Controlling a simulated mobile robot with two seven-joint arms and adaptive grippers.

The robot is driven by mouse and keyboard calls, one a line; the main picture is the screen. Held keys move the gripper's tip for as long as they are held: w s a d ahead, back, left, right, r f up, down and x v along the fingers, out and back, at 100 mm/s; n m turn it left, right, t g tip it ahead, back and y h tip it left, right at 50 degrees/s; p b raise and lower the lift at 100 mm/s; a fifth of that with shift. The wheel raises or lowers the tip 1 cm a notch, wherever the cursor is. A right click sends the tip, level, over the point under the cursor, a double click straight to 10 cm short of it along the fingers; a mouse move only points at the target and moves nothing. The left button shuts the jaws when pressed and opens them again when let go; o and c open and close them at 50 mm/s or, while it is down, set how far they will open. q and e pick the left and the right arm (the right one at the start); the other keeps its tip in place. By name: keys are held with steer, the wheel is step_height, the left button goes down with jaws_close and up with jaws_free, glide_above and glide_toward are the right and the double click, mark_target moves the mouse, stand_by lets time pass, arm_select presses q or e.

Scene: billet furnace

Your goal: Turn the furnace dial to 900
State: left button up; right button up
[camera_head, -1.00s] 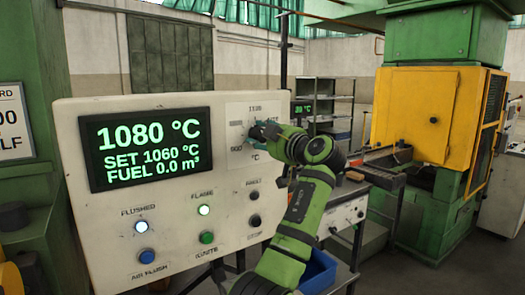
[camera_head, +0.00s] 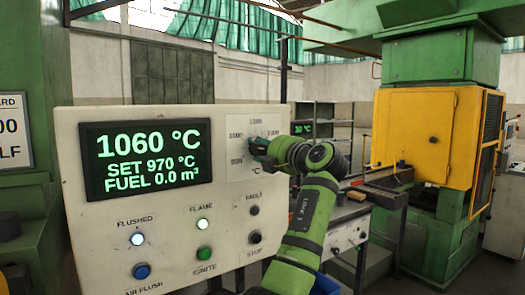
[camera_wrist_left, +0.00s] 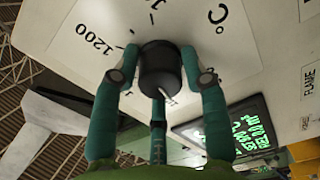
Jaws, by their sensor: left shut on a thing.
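The furnace panel (camera_head: 100,235) is a white box with a black display (camera_head: 146,158) that reads 1060 °C, SET 970 °C and FUEL 0.0 m³. The dial (camera_wrist_left: 163,70) is a black knob with a white mark, on a scale plate on the panel. My left gripper (camera_head: 260,147) is at the dial, and its arm hides most of the knob in the head view. In the left wrist view the teal fingers of the left gripper (camera_wrist_left: 160,78) are closed around the dial. The figure 1200 shows beside it. My right gripper is not in view.
Below the dial are fault and stop controls (camera_head: 255,237), a green ignite button (camera_head: 204,253) and a blue air flush button (camera_head: 141,271). A yellow and green machine (camera_head: 425,130) stands to the right.

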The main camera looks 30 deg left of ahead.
arm_select(q)
steer(key=n, duration=0.4)
steer(key=shift+r+n, duration=0.2)
steer(key=shift+n, duration=0.1)
steer(key=shift+r+n, duration=0.2)
steer(key=shift+n, duration=1.6)
steer(key=o, duration=1.2)
steer(key=shift+a, duration=0.1)
steer(key=shift+c, duration=0.2)
steer(key=shift+w+a+f, duration=0.1)
steer(key=shift+w+f, duration=0.05)
steer(key=shift+f, duration=0.1)
steer(key=v, duration=1.2)
